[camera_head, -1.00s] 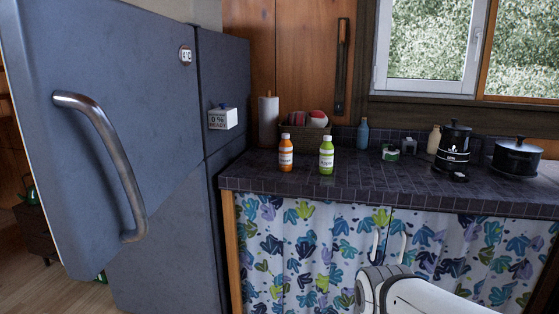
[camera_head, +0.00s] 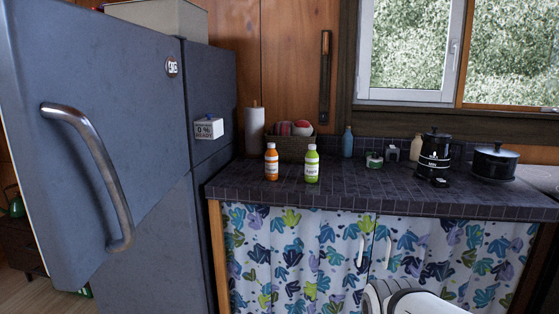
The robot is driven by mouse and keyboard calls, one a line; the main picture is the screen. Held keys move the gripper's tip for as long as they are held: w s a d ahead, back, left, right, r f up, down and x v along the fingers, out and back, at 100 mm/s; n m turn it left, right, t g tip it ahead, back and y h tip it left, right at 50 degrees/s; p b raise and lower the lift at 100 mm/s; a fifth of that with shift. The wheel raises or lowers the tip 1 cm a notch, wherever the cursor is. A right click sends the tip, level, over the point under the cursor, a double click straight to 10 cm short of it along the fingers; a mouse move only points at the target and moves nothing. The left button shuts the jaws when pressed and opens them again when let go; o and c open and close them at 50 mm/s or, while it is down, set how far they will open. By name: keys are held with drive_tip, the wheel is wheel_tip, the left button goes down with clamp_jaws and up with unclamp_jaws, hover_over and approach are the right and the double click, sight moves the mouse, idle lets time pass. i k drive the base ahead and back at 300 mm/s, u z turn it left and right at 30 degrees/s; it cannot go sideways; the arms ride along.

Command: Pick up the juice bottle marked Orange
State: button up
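An orange bottle (camera_head: 271,162) with a white cap and a pale label stands upright on the dark tiled counter (camera_head: 345,188), near its left end. Its label is too small to read clearly. A green bottle (camera_head: 312,165) with a white cap and a label that seems to read Apple stands just to its right, apart from it. A white part of my arm shows at the bottom edge, in front of the curtain and below the counter. My gripper is not visible.
A blue-grey fridge (camera_head: 110,150) fills the left side. Behind the bottles are a paper roll (camera_head: 255,132) and a basket (camera_head: 290,148). A blue bottle (camera_head: 347,142), a black coffee pot (camera_head: 434,155) and a black pot (camera_head: 495,162) stand to the right. The counter front by the bottles is clear.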

sight(271, 156)
drive_tip(key=u, duration=0.1)
drive_tip(key=i, duration=1.3)
drive_tip(key=u, duration=0.65)
drive_tip(key=k, duration=0.8)
drive_tip(key=u, duration=0.1)
drive_tip(key=i, duration=0.9)
drive_tip(key=z, duration=0.05)
